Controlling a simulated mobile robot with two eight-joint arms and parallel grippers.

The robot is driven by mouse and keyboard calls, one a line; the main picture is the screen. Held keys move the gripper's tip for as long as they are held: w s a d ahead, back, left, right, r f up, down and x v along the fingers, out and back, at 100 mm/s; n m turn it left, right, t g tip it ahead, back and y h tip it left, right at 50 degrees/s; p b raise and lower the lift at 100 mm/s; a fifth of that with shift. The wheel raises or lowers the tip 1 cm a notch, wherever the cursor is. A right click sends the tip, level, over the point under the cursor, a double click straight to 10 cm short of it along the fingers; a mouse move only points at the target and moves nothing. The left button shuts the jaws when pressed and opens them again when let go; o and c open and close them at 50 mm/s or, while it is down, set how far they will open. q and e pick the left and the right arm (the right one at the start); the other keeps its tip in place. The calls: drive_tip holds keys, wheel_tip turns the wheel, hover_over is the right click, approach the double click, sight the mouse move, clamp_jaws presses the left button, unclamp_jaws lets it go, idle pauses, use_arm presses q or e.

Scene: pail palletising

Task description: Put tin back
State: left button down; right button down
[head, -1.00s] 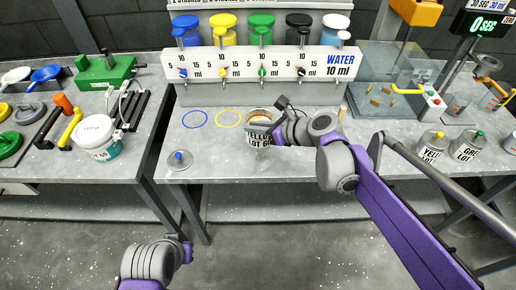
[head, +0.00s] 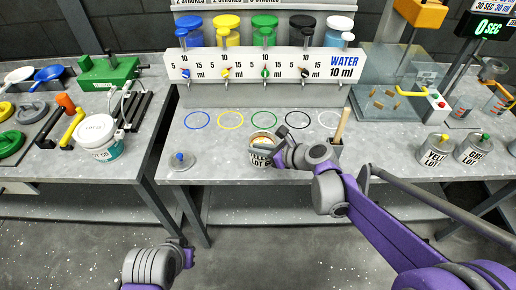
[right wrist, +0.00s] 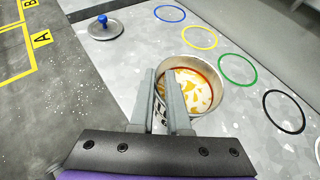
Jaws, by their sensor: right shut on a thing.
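The open metal tin (head: 262,159), with a white label whose visible letters look like "YELLO", is near the front of the middle table, in front of the green ring. The right wrist view shows pale contents with yellow-orange patches inside the tin (right wrist: 193,90). My right gripper (head: 283,153) is shut on the tin's near wall; its fingers (right wrist: 172,90) cover part of the rim in the wrist view. I cannot tell whether the tin touches the table. A grey lid with a blue knob (head: 180,162) lies to the left. My left gripper's fingers are not visible.
Coloured rings, including the green ring (head: 264,119), lie empty on the table behind the tin. A wooden stick (head: 342,123) stands behind my right wrist. Two lidded tins, yellow-knobbed (head: 434,149) and green-knobbed (head: 473,149), stand at right. Paint dispensers (head: 265,28) line the back.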

drive_tip(key=c, duration=1.3)
unclamp_jaws()
drive_tip(key=shift+f, duration=0.2)
drive_tip(key=shift+c, duration=0.2)
drive_tip(key=o, duration=0.5)
drive_tip(key=shift+c, duration=0.2)
drive_tip(key=shift+r, duration=0.1)
drive_tip(key=shift+r, duration=0.15)
drive_tip(key=p+v, duration=0.1)
drive_tip(key=v, duration=1.1)
drive_tip(key=s+d+f+n+g+h, duration=0.1)
drive_tip(key=s+d+f+n+h, duration=0.2)
drive_tip(key=s+n, duration=0.4)
drive_tip(key=s+d+f+n+g+h, duration=0.1)
drive_tip(key=s+d+f+n+h, duration=0.2)
drive_tip(key=s+n, duration=0.4)
drive_tip(key=s+d+f+n+h, duration=0.3)
drive_tip(key=s+f+n, duration=0.2)
drive_tip(key=n, duration=0.6)
drive_tip(key=shift+s+n+g+h, duration=0.3)
drive_tip(key=shift+s+n+g, duration=0.1)
drive_tip(key=shift+s, duration=0.6)
